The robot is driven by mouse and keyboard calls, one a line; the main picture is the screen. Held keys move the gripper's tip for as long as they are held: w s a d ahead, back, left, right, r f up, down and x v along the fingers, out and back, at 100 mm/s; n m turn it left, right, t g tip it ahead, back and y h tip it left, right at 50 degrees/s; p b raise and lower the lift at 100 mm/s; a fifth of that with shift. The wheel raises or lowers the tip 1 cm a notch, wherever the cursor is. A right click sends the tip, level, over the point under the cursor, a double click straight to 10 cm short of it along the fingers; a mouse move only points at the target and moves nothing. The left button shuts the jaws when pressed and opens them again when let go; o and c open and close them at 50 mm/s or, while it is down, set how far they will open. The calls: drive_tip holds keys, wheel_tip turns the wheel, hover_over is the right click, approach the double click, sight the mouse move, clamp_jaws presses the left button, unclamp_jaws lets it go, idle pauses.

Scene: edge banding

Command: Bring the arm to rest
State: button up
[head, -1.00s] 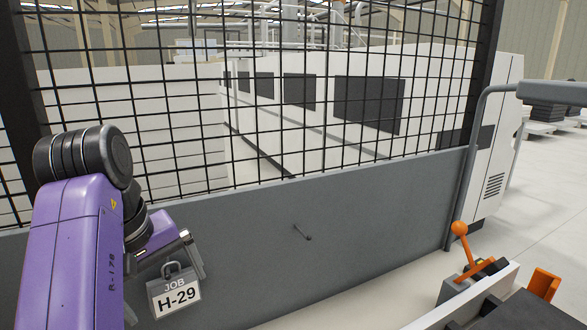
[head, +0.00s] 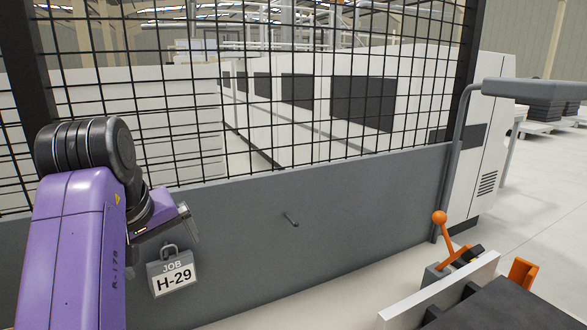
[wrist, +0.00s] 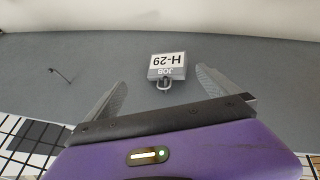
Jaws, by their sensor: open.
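My gripper (head: 190,222) is open and empty, at the end of the purple arm at the left of the head view. A grey job tag reading "JOB H-29" (head: 173,280) with a loop on top is against the grey panel (head: 350,225), just below my gripper. Whatever holds its loop is not clear. In the wrist view the tag (wrist: 167,66) appears upside down, beyond and between the two spread fingers, apart from them.
A bare peg (head: 291,220) sticks out of the panel to the right of the tag. Black wire mesh (head: 270,90) rises above the panel. An orange-knobbed lever (head: 440,218) and a dark-topped unit (head: 490,310) stand at the lower right. Open floor (head: 540,200) lies beyond.

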drive_tip(key=w+d+f+m+t+y, duration=0.1)
drive_tip(key=w+d+f+t+y, duration=0.15)
drive_tip(key=w+d+t, duration=0.6)
drive_tip(key=s+d+f+t+y, duration=0.1)
drive_tip(key=s+d+f+t, duration=0.1)
drive_tip(key=s+d+f, duration=0.35)
drive_tip(key=s+d+f+t, duration=0.2)
drive_tip(key=d+f, duration=0.1)
drive_tip(key=d, duration=0.5)
drive_tip(key=s+d+f+m+g+h, duration=0.1)
drive_tip(key=s+d, duration=0.6)
drive_tip(key=s, duration=0.7)
drive_tip(key=s+d+f+m+g+h, duration=0.1)
drive_tip(key=s+d+f, duration=0.4)
drive_tip(key=s, duration=1)
drive_tip(key=s+d+f+m+g+h, duration=0.1)
drive_tip(key=s+d+f+m, duration=0.3)
drive_tip(key=s+d, duration=0.5)
drive_tip(key=s+h, duration=0.1)
drive_tip(key=s, duration=0.4)
drive_tip(key=shift+s+d+m, duration=0.15)
drive_tip(key=shift+s+m, duration=0.05)
drive_tip(key=shift+m, duration=0.1)
